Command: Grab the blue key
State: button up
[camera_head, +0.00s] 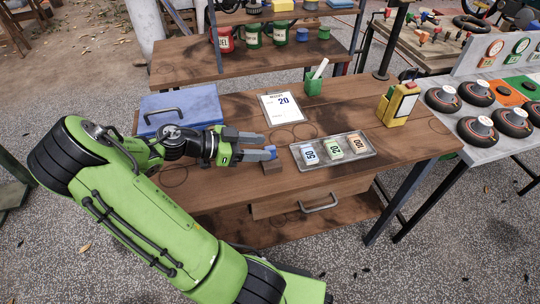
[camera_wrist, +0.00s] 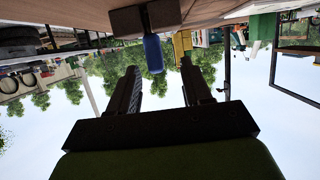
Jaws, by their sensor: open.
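The blue key (camera_wrist: 153,54) shows in the wrist view as a rounded blue tab against a dark brown block (camera_wrist: 146,20). In the head view the blue key (camera_head: 271,151) is a small blue patch at my fingertips, above the small wooden block (camera_head: 273,167) on the workbench. My gripper (camera_head: 263,147) reaches in from the left, level with the key. In the wrist view my gripper (camera_wrist: 160,68) is open, with the key just beyond and between the fingertips. Clear gaps show on both sides, so it is not gripped. The key's lower part is hidden.
A metal tray (camera_head: 367,155) with three numbered blocks lies right of my gripper. A blue case (camera_head: 180,108) stands behind my wrist. The wooden workbench (camera_head: 228,185) has a drawer.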

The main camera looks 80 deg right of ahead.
aim_at(267, 148)
jog(key=x, duration=0.2)
jog(key=b+x, duration=0.1)
jog(key=x, duration=0.1)
jog(key=shift+s+a, duration=0.1)
jog(key=shift+s, duration=0.3)
jog(key=shift+s+d+f, duration=0.1)
jog(key=shift+s+d, duration=0.2)
jog(key=shift+s, duration=0.05)
grip_shut()
